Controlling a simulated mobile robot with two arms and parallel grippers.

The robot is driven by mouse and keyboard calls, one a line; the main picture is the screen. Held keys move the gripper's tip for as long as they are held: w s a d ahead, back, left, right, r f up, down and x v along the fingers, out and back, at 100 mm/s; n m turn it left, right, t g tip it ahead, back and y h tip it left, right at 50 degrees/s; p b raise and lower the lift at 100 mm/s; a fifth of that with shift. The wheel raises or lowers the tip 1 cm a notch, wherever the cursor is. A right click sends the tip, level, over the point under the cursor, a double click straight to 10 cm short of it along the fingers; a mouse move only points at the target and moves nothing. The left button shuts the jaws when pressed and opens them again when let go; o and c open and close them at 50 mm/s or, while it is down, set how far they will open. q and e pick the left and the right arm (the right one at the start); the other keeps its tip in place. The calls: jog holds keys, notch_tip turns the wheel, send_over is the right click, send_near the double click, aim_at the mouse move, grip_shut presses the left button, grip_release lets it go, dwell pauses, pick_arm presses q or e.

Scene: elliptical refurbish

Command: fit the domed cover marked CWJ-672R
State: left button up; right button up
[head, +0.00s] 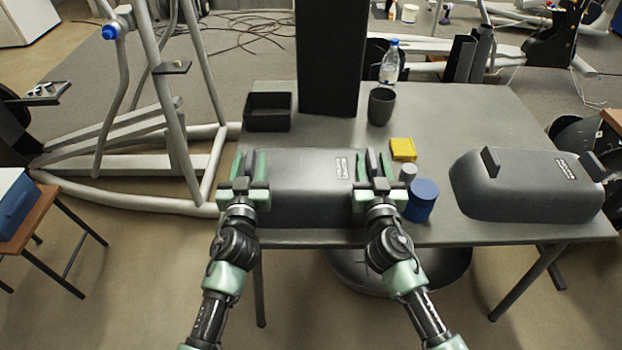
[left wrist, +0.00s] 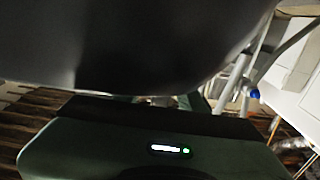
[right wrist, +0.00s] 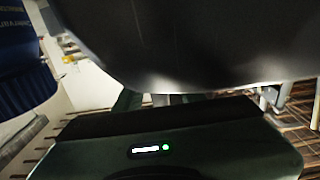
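A dark grey domed cover (head: 305,185) lies lengthwise at the table's front edge, with a small white label whose print is too small to read. A similar cover (head: 525,190) with a label and two upright dark tabs stands at the right. My left gripper (head: 249,168) is at the left end of the middle cover, its fingers on either side of a dark upright part. My right gripper (head: 375,168) is likewise at the right end. Whether the fingers press on these parts is unclear. Both wrist views show a dark curved surface close up, seemingly this cover; the fingertips are hidden there.
A tall black column (head: 331,60) stands behind the middle cover. A black open bin (head: 268,112), a dark cup (head: 381,106), a bottle (head: 389,65), a yellow box (head: 403,149), a grey cylinder (head: 408,172) and a blue cylinder (head: 422,200) surround it. Bare tabletop (head: 460,115) shows at the back right.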

pick_arm(q)
grip_shut()
pick_arm(e)
grip_shut()
dwell(1.0)
jog(key=shift+r, duration=0.1)
